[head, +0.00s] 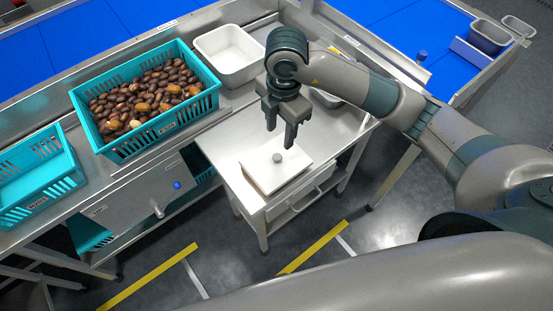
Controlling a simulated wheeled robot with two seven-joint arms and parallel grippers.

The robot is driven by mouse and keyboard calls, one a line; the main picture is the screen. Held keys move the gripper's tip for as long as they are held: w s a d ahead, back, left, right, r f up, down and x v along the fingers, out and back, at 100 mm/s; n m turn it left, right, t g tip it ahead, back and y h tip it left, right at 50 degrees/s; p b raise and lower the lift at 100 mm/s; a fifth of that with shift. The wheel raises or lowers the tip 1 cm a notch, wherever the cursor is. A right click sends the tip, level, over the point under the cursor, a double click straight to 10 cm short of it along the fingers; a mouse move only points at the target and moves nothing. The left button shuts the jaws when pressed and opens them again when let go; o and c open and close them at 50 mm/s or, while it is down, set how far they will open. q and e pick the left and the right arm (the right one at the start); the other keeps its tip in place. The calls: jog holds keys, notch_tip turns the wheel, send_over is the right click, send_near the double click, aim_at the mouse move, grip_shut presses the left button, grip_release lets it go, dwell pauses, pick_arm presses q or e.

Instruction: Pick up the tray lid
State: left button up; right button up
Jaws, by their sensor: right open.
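The tray lid (263,174) is a pale flat square plate with a round grey knob (278,158) at its middle. It lies on the steel side table (225,150) in the head view. My right gripper (279,138) points down above the lid, its two fingers apart and nothing between them. The fingertips are close to the knob, and I cannot tell the exact gap in height. My left gripper does not show.
A teal crate full of dates (150,135) stands left on the steel counter, with an emptier teal crate (35,195) beside it. A white tub (229,76) stands behind my gripper. Another metal container (327,98) is partly hidden by my right arm. Blue belts run behind.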

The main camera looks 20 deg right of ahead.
jog(key=p, duration=0.1)
send_over(277, 157)
jog(key=shift+s+d+f, duration=0.1)
jog(key=shift+s+f, duration=0.05)
jog(key=shift+f, duration=1.45)
jog(key=shift+s+d+f, duration=0.1)
jog(key=shift+f, duration=1.5)
jog(key=shift+f, duration=0.1)
jog(key=shift+a+f+p, duration=0.1)
jog(key=shift+f+p, duration=0.55)
jog(key=shift+p, duration=0.1)
jog(key=shift+w+a+f+p, duration=0.15)
jog(key=shift+f+p, duration=0.35)
jog(key=shift+f, duration=0.6)
jog(key=shift+w+f, duration=0.1)
jog(key=shift+f, duration=0.65)
jog(key=shift+c, duration=0.4)
grip_shut()
